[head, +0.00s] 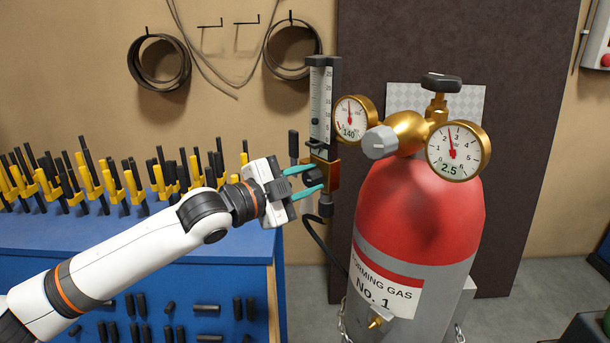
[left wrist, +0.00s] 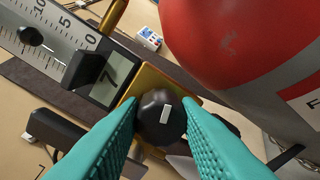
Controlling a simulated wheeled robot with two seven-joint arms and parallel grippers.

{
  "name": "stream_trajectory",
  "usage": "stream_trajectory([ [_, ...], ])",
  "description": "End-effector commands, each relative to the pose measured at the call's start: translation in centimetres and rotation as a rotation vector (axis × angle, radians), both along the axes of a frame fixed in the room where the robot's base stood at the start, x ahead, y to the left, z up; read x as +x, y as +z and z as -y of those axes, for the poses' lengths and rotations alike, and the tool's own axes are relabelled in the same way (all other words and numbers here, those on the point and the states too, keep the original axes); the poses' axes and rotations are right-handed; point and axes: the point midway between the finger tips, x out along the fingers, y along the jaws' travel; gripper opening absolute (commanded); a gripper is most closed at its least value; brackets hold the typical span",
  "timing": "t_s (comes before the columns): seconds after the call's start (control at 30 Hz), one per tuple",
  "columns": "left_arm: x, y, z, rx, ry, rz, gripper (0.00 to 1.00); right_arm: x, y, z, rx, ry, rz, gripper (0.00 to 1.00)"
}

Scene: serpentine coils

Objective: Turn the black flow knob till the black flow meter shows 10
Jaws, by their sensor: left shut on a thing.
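The black flow knob (left wrist: 160,118) has a white mark and sits on the brass block under the flow meter. My left gripper (head: 316,179) is shut on the knob, with one teal finger on each side of it. The black flow meter (head: 328,75) stands upright left of the small gauge. In the left wrist view its scale (left wrist: 62,35) lies slanted, with marks 0, 5 and 10. The dark ball (left wrist: 30,36) rests between 5 and 10, and the small readout (left wrist: 107,80) shows 7. My right gripper is in neither view.
A red and grey gas cylinder (head: 415,215) stands just right of the meter, with a 140 gauge (head: 352,119) and a 2.5 gauge (head: 457,150). A blue bench (head: 150,238) with yellow and black clamps is at the left. A black hose (head: 324,239) hangs below the meter.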

Motion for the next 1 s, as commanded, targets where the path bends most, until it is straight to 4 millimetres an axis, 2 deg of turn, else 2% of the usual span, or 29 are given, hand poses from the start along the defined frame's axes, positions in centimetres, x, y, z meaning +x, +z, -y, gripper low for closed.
stream_trajectory([
  [0.3,-0.01,0.01,0.0,0.085,0.0,0.099,0.07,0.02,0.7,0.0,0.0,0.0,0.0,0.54],
  [0.87,-0.02,-0.09,0.01,0.103,0.0,0.121,0.07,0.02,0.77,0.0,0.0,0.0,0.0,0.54],
  [0.9,-0.02,-0.09,0.01,0.103,0.0,0.12,0.33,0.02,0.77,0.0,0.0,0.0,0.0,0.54],
  [1.0,-0.03,-0.09,0.02,0.103,0.0,0.12,0.49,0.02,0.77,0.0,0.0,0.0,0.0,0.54],
])
